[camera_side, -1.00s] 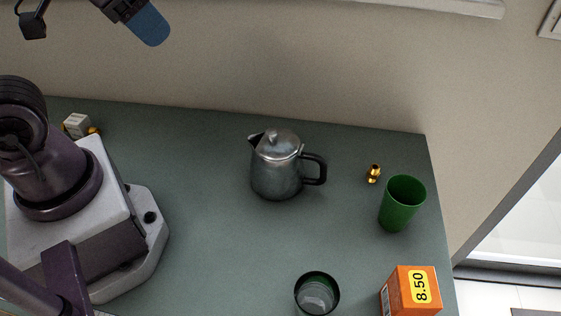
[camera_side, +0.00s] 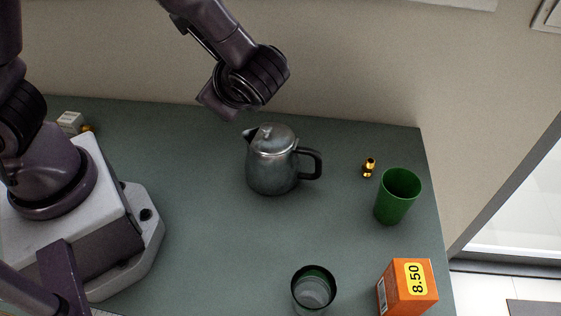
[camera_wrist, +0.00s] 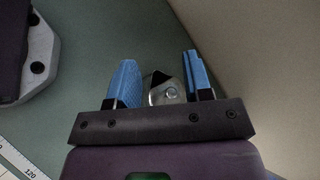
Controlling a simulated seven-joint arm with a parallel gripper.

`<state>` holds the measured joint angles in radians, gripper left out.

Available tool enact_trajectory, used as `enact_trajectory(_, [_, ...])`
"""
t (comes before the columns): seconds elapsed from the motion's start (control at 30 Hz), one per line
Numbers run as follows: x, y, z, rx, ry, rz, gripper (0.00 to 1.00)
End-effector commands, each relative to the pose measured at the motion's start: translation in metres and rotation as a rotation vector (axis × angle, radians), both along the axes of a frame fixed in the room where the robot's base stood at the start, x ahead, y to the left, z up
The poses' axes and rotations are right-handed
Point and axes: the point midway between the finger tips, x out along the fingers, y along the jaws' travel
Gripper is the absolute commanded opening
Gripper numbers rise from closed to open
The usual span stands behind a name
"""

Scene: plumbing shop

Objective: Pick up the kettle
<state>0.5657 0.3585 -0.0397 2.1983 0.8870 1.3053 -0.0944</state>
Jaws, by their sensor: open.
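The kettle (camera_side: 272,170) is a dark grey metal pot with a domed lid, a spout on the left and a black handle on the right. It stands upright on the table. In the wrist view, part of the kettle (camera_wrist: 163,93) shows between the blue fingers; the rest is hidden behind my gripper. My gripper (camera_wrist: 160,65) is open, with its fingers apart and no visible grip on the kettle. In the side view my wrist is above and behind the kettle, and the fingers cannot be made out there.
A brass fitting (camera_side: 369,168) and a green cup (camera_side: 397,197) stand right of the kettle. A dark-rimmed glass (camera_side: 313,291) and an orange box (camera_side: 407,287) are at the front. A small white box (camera_side: 70,122) is back left. The green table (camera_side: 215,235) is clear left of the kettle.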

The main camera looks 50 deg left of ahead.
Motion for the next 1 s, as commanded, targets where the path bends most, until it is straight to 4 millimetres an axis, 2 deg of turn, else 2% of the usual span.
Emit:
enact_trajectory(0.03, [0.006,-0.012,-0.015,0.089,0.038,-0.089,0.46])
enact_trajectory(0.13, [0.018,-0.036,-0.04,0.255,0.079,-0.268,0.46])
enact_trajectory(0.27, [0.025,-0.073,-0.079,0.459,0.108,-0.514,0.46])
enact_trajectory(0.4, [0.02,-0.111,-0.126,0.648,0.111,-0.78,0.46])
enact_trajectory(0.53, [0.009,-0.137,-0.162,0.764,0.097,-0.974,0.46])
enact_trajectory(0.63, [0.002,-0.148,-0.18,0.813,0.087,-1.066,0.46])
enact_trajectory(0.77, [0.0,-0.152,-0.19,0.839,0.078,-1.119,0.46])
enact_trajectory(0.87, [0.011,-0.148,-0.191,0.842,0.077,-1.122,0.46])
enact_trajectory(1.0, [0.036,-0.136,-0.19,0.84,0.078,-1.118,0.46])
